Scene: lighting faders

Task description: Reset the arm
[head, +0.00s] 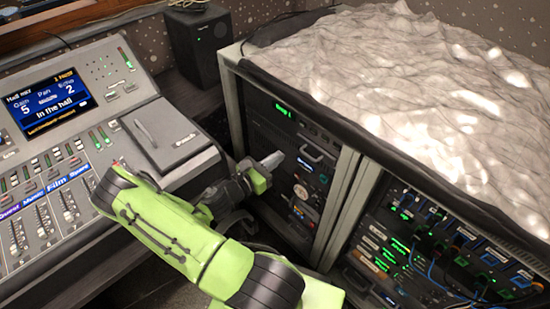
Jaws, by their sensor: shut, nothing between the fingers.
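My gripper (272,160) is at the end of my green and black arm, in the middle of the head view. It is shut and empty. Its fingertips point right, in front of the dark front panel (288,135) of the left rack bay. I cannot tell whether the fingertips touch the panel. My arm reaches in from the bottom of the view and bends above the right edge of the mixing console. It hides part of the console's right edge and the lower rack front.
The mixing console (65,150) with faders and a lit screen (50,103) stands at the left. A black speaker (198,45) stands behind it. The rack cabinet (345,190) fills the right, topped by a crumpled pale cover (410,90). Cables hang from its right bay.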

